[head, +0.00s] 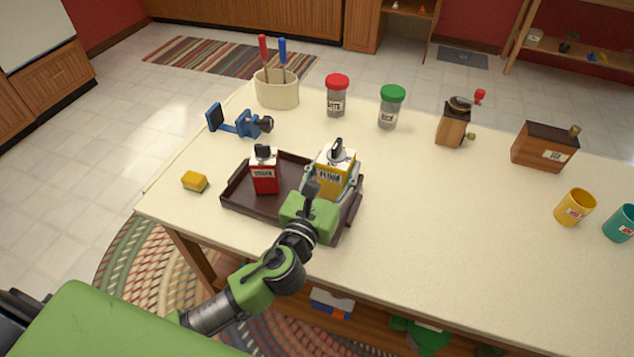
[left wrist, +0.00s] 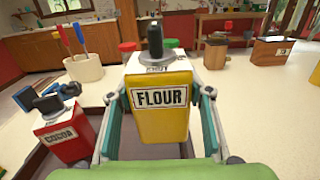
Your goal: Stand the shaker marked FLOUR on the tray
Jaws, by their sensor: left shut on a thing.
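The yellow shaker marked FLOUR (head: 334,178) is upright at the right part of the dark brown tray (head: 238,205). Its label faces me in the left wrist view (left wrist: 161,97). My left gripper (head: 325,182) is shut on it, with one finger on each side. The gripper hides its base in the head view, so I cannot tell whether it touches the tray floor. A red shaker marked COCOA (head: 265,175) stands on the left part of the tray; it also shows in the left wrist view (left wrist: 66,135). My right gripper is not in view.
Behind are a blue clamp-like tool (head: 238,122), a utensil crock (head: 277,92), a red-lidded jar (head: 336,98) and a green-lidded jar (head: 389,110). A grinder, a wooden box and mugs stand right. The table right of the tray is clear.

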